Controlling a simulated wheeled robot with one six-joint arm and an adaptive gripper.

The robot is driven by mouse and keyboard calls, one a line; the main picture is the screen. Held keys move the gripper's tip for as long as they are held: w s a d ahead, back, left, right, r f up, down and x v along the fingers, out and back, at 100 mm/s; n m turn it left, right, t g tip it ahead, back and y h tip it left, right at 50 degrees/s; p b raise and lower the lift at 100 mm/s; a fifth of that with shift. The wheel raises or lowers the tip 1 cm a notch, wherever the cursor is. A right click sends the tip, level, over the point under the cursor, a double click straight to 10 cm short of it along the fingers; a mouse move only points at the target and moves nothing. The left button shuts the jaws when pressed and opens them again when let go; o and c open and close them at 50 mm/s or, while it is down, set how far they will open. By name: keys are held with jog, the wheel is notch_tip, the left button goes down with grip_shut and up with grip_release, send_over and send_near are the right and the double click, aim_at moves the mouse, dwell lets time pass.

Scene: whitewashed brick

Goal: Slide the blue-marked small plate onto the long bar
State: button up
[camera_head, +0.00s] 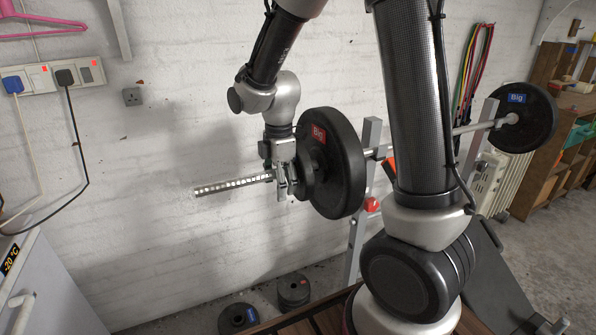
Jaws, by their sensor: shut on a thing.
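The long bar (232,185) runs from its bare ribbed end at the left through a big black plate with a red label (347,170) and on to the right. My gripper (282,188) is at the bar, just left of that big plate. It is shut on a small dark plate (311,164), which stands upright beside the big plate and looks to be around the bar. The gripper hides part of the small plate and bar, and I see no blue mark on it. I cannot tell whether the two plates touch.
A big plate with a blue label (524,118) is on the bar's far end. A grey rack upright (370,135) stands near the red-labelled plate. Dark plates lie on the floor, one with a blue mark (238,320) and others (293,290) behind it. Bare wall is left of the bar.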

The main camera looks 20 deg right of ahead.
jog(key=shift+s+d+f, duration=0.2)
jog(key=shift+s+f, duration=0.25)
jog(key=shift+s, duration=0.2)
jog(key=shift+a, duration=0.25)
jog(key=shift+w+a+r, duration=0.15)
jog(key=shift+a+r, duration=0.3)
jog(key=shift+r, duration=0.05)
jog(key=shift+w+r, duration=0.1)
jog(key=shift+r, duration=4.55)
jog(key=shift+c, duration=1.1)
